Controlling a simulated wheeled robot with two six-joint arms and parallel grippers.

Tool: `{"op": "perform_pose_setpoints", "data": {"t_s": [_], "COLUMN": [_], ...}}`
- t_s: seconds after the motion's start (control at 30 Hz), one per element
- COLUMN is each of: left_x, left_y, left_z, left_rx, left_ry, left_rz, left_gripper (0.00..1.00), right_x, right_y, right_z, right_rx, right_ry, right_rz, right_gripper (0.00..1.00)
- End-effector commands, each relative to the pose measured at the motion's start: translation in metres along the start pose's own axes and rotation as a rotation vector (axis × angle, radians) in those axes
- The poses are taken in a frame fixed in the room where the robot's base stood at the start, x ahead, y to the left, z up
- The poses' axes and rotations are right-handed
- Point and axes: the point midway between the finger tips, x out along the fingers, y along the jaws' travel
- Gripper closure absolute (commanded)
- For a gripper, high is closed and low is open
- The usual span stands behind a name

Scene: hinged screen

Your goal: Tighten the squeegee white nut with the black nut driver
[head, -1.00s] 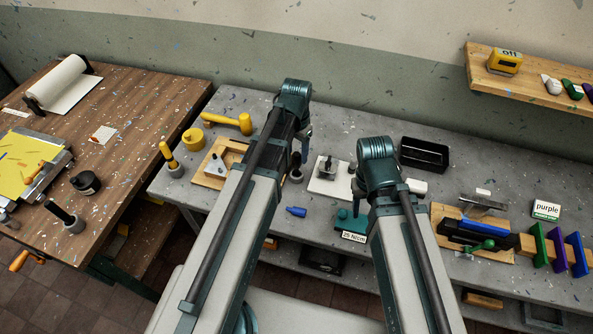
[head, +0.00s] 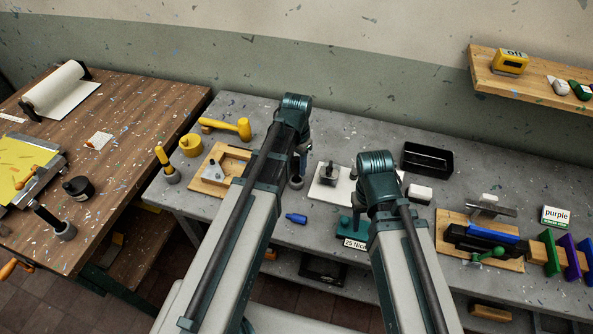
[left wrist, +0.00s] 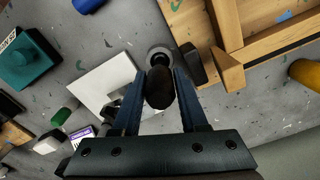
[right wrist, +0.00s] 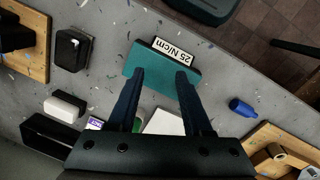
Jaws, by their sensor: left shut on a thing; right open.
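The black nut driver (left wrist: 160,90) has a dark rounded handle and stands over a grey round holder (left wrist: 160,55) in the left wrist view. My left gripper (left wrist: 158,78) is shut on that handle from above; in the head view my arm hides most of it. My right gripper (right wrist: 160,77) is open and empty above the teal block (right wrist: 165,70) labelled 25 N/cm. I cannot clearly single out the squeegee's white nut.
A white plate (head: 322,188) with a small device and a blue marker-like piece (head: 296,218) lie near my grippers. A black tray (head: 426,160) and a white block (head: 420,193) stand behind. A rack of coloured squeegees (head: 565,255) is at the far right.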

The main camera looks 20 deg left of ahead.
Motion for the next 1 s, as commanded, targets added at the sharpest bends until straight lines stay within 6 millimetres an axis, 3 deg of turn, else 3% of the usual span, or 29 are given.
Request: {"op": "perform_pose_setpoints", "data": {"t_s": [0.23, 0.63, 1.0], "left_x": [-0.006, -0.049, -0.046], "left_y": [0.000, 0.000, 0.000], "left_z": [0.000, 0.000, 0.000], "left_rx": [0.000, 0.000, 0.000], "left_ry": [0.000, 0.000, 0.000], "left_rz": [0.000, 0.000, 0.000], "left_gripper": [1.00, 1.00, 1.00], "right_x": [-0.006, -0.048, -0.046], "right_y": [0.001, 0.005, 0.004], "right_z": [0.000, 0.003, 0.003], "right_rx": [0.000, 0.000, 0.000], "right_ry": [0.000, 0.000, 0.000], "right_rz": [0.000, 0.000, 0.000], "right_gripper": [0.50, 0.50, 0.50]}}
